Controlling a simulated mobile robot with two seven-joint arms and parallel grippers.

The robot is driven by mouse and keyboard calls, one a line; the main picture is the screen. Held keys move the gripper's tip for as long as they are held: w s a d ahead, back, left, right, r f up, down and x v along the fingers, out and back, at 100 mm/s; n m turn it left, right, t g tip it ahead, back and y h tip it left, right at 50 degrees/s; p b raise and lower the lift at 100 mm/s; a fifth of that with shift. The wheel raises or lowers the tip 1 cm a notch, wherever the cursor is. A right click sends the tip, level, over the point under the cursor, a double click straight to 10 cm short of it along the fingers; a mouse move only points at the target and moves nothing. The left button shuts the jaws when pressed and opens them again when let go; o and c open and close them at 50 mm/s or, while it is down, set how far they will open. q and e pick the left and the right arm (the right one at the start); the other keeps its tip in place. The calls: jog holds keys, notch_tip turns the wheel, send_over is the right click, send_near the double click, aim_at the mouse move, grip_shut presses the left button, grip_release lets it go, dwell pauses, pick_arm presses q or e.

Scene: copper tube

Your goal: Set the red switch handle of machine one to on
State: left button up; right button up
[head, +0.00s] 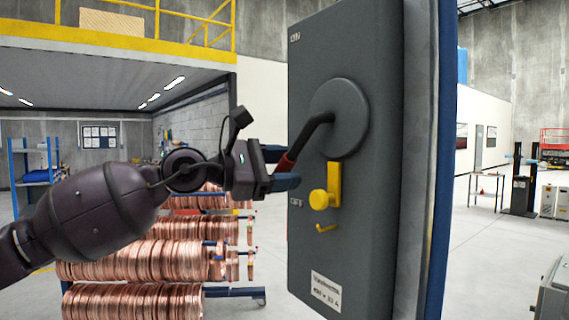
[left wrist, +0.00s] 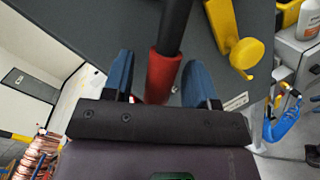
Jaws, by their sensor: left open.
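The grey machine box (head: 345,235) carries a round dark disc (head: 340,108) with a bent black lever. The lever's red handle end (head: 285,163) points down and left, nearer the OFF label (head: 296,202) than the ON label (head: 295,38) at the top. My left gripper (head: 283,168) is open, with its blue fingers on either side of the red handle. The left wrist view shows the red handle (left wrist: 162,76) between the two fingers, with visible gaps beside it. My right gripper is not in view.
Copper coils (head: 150,262) stand on a rack at the lower left, behind my left arm. Open floor (head: 480,250) lies to the right.

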pick_arm(q)
jog(key=shift+d, duration=0.1)
jog(key=shift+c, duration=0.2)
grip_shut()
jog(key=shift+w, duration=0.1)
